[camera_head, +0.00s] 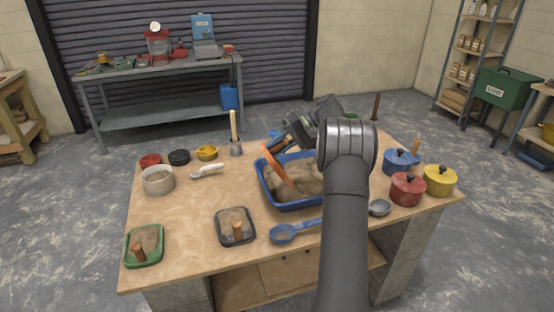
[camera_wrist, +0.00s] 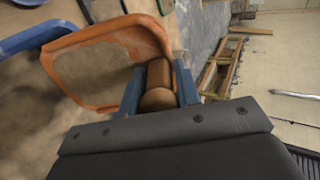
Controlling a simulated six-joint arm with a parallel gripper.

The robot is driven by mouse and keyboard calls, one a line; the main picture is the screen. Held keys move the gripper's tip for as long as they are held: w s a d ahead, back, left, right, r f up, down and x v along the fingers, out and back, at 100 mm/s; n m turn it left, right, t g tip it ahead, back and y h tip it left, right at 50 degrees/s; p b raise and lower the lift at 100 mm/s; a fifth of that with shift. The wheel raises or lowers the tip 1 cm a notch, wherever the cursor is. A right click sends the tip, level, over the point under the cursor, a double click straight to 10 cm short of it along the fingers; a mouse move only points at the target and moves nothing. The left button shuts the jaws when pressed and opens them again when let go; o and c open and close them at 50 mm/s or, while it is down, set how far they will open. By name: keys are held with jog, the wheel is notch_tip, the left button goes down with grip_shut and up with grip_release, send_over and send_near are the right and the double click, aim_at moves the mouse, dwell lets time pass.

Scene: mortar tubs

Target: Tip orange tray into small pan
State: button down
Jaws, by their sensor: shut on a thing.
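The orange tray (camera_head: 275,166) is steeply tilted over a blue tub (camera_head: 292,206) holding sand-coloured material. In the wrist view, the orange tray (camera_wrist: 62,72) shows a dusty, sandy inner face, with no clear heap in it. My gripper (camera_wrist: 158,88) is shut on the tray's brown wooden handle (camera_wrist: 158,100). It also shows in the head view (camera_head: 287,146), above the tub's back side. A small grey pan (camera_head: 380,208) sits right of my arm, partly hidden. I cannot tell whether this is the task's small pan or whether it holds anything.
A blue scoop (camera_head: 283,234) lies before the tub. Lidded red (camera_head: 407,190), yellow (camera_head: 440,181) and blue (camera_head: 398,163) pots stand right.

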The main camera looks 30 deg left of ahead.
jog(key=shift+s+a+r+t+h, duration=0.1)
jog(key=shift+r+t+h, duration=0.2)
jog(key=shift+t+h, duration=0.3)
jog(key=shift+s+a+r+t+h, duration=0.1)
jog(key=shift+r+t+h, duration=0.15)
jog(key=shift+t+h, duration=0.3)
jog(key=shift+w+d+r+t+h, duration=0.2)
jog(key=shift+r+t+h, duration=0.35)
jog(key=shift+t+h, duration=2.4)
